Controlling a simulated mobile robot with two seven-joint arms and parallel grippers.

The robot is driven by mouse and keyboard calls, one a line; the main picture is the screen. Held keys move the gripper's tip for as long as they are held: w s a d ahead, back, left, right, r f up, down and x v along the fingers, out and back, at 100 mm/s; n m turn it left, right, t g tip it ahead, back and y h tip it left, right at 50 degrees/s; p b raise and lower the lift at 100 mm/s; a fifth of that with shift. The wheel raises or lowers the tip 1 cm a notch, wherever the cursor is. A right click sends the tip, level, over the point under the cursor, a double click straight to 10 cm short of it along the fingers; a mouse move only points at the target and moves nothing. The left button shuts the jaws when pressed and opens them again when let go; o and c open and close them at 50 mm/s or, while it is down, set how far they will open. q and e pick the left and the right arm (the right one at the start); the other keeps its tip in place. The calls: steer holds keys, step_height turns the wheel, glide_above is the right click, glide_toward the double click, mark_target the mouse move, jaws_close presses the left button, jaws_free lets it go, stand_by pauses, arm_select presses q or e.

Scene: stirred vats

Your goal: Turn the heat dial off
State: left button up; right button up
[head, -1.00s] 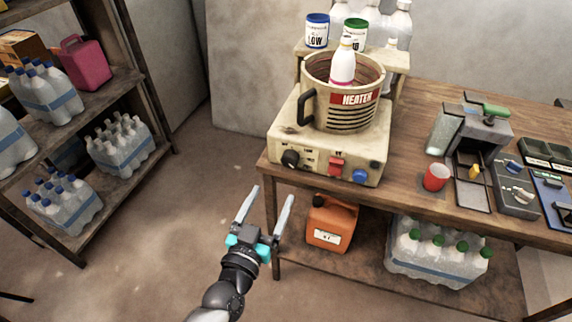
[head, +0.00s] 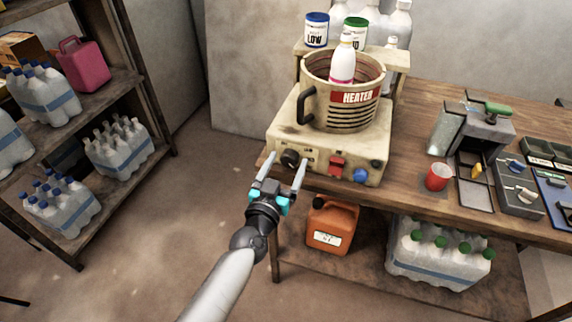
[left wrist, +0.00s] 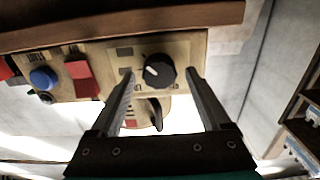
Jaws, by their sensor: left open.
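The heat dial is a round black knob (head: 290,159) at the left of the heater base's front panel. In the left wrist view the dial (left wrist: 158,71) shows a white pointer mark and sits between my finger lines, beyond the tips. The heater (head: 300,135) is a cream box on the table with a pot on top labelled HEATER. My left gripper (head: 284,168) is open and empty, just in front of the dial, one finger to each side. In the left wrist view its fingers (left wrist: 163,80) frame the dial. Contact cannot be told. My right gripper is not in view.
A red switch (head: 337,164) and a blue knob (head: 361,174) sit right of the dial. A red cup (head: 438,177) stands on the wooden table (head: 410,190). An orange canister (head: 332,226) is on the shelf below. The floor left of the table is clear.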

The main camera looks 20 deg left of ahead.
arm_select(q)
jaws_close()
stand_by(0.6)
